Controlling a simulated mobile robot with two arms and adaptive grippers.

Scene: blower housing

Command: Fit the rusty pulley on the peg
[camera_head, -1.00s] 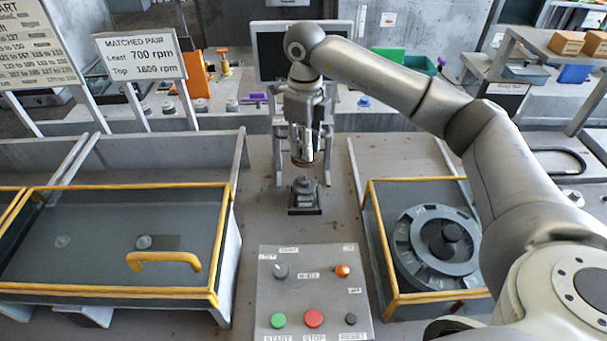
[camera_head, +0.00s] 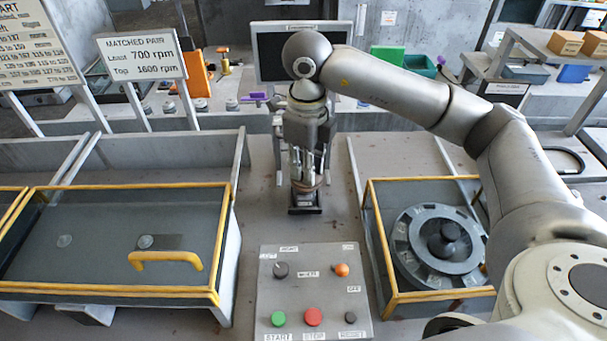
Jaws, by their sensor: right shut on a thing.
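My right gripper (camera_head: 307,180) points straight down at the middle of the bench, shut on the rusty pulley (camera_head: 307,186). Only a thin brownish rim of the pulley shows below the fingers. The pulley is right at the small dark peg stand (camera_head: 305,209), whose square base shows beneath it. The peg itself is hidden by the gripper and pulley, so I cannot tell whether the pulley is around it or just above it. My left gripper is not in view.
A control panel (camera_head: 313,264) with buttons and knobs lies in front. A yellow-framed case (camera_head: 150,293) with a yellow handle is left; another yellow-framed box (camera_head: 391,270) with a round disc (camera_head: 440,246) is right. A monitor (camera_head: 272,50) stands behind.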

